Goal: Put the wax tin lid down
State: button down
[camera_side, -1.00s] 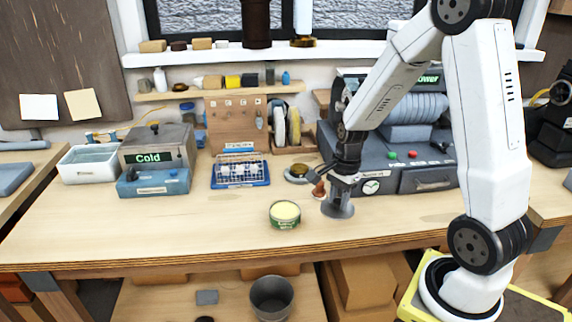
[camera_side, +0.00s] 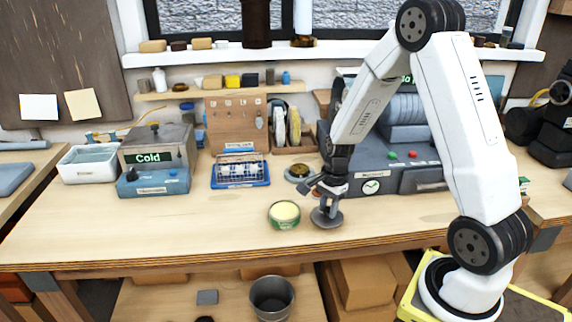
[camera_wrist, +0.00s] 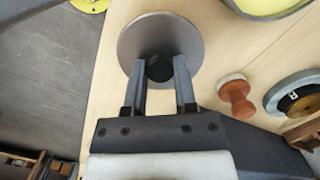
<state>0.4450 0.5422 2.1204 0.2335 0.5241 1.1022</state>
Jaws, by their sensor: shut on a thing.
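The wax tin lid (camera_side: 326,219) is a flat grey disc with a dark knob. My gripper (camera_side: 328,199) is shut on the knob from above, and the lid looks level, at or just above the bench; I cannot tell whether it touches. In the wrist view the lid (camera_wrist: 160,26) lies beyond my gripper (camera_wrist: 159,68), with the black knob between the fingertips. The open wax tin (camera_side: 284,216), green with pale yellow wax, stands just left of the lid. Its edge also shows at the top right of the wrist view (camera_wrist: 262,8).
The blue tray (camera_side: 240,184) and grey machine (camera_side: 430,181) stand farther back. The bench (camera_side: 150,228) is clear at front left; its front edge is near.

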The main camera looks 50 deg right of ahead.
jog(key=shift+f, duration=0.85)
jog(key=shift+f, duration=0.15)
jog(key=shift+c, duration=2)
grip_release()
notch_tip(320, 180, up, 12)
jog(key=d, duration=0.1)
jog(key=shift+s+d, duration=0.15)
jog(key=shift+d, duration=0.05)
